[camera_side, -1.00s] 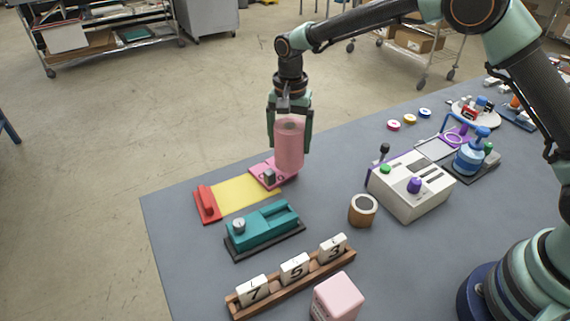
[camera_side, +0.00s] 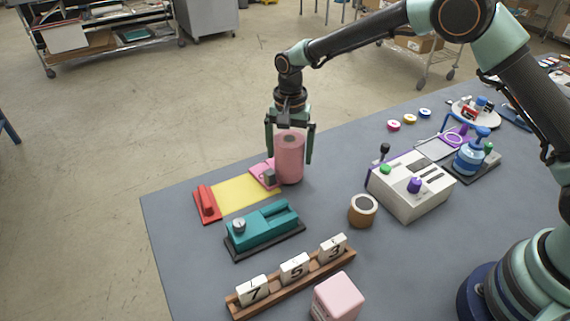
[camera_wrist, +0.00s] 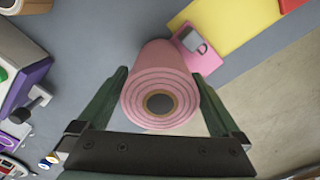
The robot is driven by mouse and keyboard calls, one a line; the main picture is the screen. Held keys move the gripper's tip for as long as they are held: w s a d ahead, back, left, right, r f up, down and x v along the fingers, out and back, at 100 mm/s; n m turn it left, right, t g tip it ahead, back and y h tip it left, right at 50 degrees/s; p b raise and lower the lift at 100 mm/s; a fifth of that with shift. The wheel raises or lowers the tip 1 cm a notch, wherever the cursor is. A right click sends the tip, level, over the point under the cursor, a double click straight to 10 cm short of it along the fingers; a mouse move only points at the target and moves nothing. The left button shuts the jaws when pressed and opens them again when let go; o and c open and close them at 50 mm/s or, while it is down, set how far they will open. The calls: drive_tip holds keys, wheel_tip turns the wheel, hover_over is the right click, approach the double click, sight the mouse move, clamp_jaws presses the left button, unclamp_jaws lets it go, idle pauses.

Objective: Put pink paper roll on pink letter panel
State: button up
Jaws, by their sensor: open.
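The pink paper roll (camera_side: 289,160) stands upright at the right end of the pink letter panel (camera_side: 259,175), which lies beside a yellow sheet. The roll hides part of the panel, so I cannot tell how much of its base is on the panel. In the wrist view the roll (camera_wrist: 160,95) shows its ringed top and brown core, with the panel (camera_wrist: 205,58) and its small grey clamp just beyond. My gripper (camera_side: 289,160) is open, with one finger on each side of the roll and gaps visible. It also shows in the wrist view (camera_wrist: 165,98).
The yellow sheet (camera_side: 240,194) and red panel (camera_side: 207,203) lie to the left. A teal device (camera_side: 264,229), a brown tape roll (camera_side: 363,210) and a control box (camera_side: 410,187) stand nearby. A number rack (camera_side: 290,284) and pink block (camera_side: 337,298) are in front.

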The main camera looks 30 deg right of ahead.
wheel_tip(320, 180, up, 12)
drive_tip(key=shift+f, duration=0.1)
drive_tip(key=s+d+r+n+t, duration=0.3)
drive_tip(key=s+d+r+n, duration=0.1)
drive_tip(key=s+d+r, duration=0.5)
drive_tip(key=s+d+f+n+t, duration=0.1)
drive_tip(key=s+d+n, duration=0.4)
drive_tip(key=s, duration=0.7)
drive_tip(key=shift+s+d+t, duration=0.3)
drive_tip(key=shift+d+t, duration=0.15)
drive_tip(key=shift+t, duration=0.35)
